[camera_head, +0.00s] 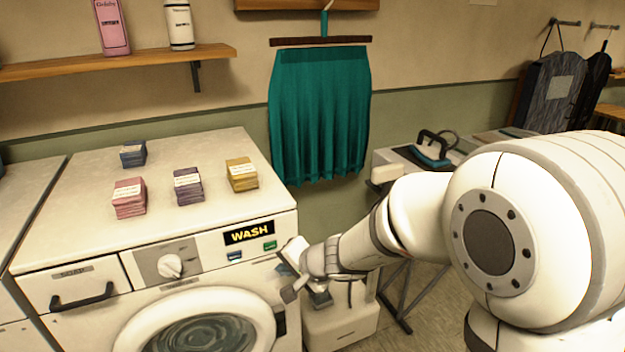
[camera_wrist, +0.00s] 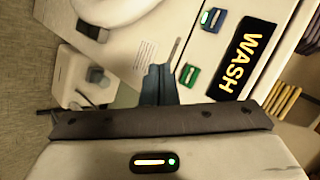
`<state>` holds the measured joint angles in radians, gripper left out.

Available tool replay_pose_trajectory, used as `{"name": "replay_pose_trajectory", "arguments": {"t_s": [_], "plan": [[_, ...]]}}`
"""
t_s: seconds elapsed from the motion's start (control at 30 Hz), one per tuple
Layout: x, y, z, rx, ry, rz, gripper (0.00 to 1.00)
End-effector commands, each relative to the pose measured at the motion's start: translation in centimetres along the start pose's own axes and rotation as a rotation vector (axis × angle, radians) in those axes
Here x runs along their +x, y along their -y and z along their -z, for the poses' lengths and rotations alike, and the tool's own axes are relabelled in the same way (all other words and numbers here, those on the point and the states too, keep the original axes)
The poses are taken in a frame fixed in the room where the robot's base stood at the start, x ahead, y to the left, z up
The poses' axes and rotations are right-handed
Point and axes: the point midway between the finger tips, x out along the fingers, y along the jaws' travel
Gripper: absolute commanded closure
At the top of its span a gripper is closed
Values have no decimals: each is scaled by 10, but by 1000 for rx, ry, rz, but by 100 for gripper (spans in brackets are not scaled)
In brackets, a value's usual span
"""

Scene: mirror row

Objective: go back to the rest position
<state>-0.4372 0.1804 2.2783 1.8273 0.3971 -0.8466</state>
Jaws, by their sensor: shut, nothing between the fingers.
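My gripper (camera_head: 286,272) is in front of the right end of the washing machine (camera_head: 70,195), just right of and below its buttons. It is shut and empty. In the wrist view its dark fingers (camera_wrist: 160,82) show together at the middle. The lit WASH display (camera_head: 249,233) sits on the machine's panel, with a blue button (camera_head: 235,256) and a green button (camera_head: 270,245) below it. In the wrist view the display (camera_wrist: 241,60) and green button (camera_wrist: 191,76) lie right of the fingers. My arm reaches in from the right.
Pink (camera_head: 129,198), purple (camera_head: 188,186), yellow (camera_head: 242,175) and blue (camera_head: 133,154) stacks stand on the machine. A teal cloth (camera_head: 320,115) hangs behind. An iron (camera_head: 432,152) is on a board at the right. A white box (camera_head: 340,326) stands below my gripper.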

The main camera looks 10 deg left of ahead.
Motion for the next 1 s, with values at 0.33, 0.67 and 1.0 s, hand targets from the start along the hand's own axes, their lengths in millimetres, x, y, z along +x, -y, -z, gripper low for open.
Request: {"name": "replay_pose_trajectory", "arguments": {"t_s": [0.33,0.67,1.0], "plan": [[-88,-10,-5,-207,89,-25,100],[-196,-84,-20,-402,171,-313,100],[-289,-160,-22,-460,149,-688,100]]}}
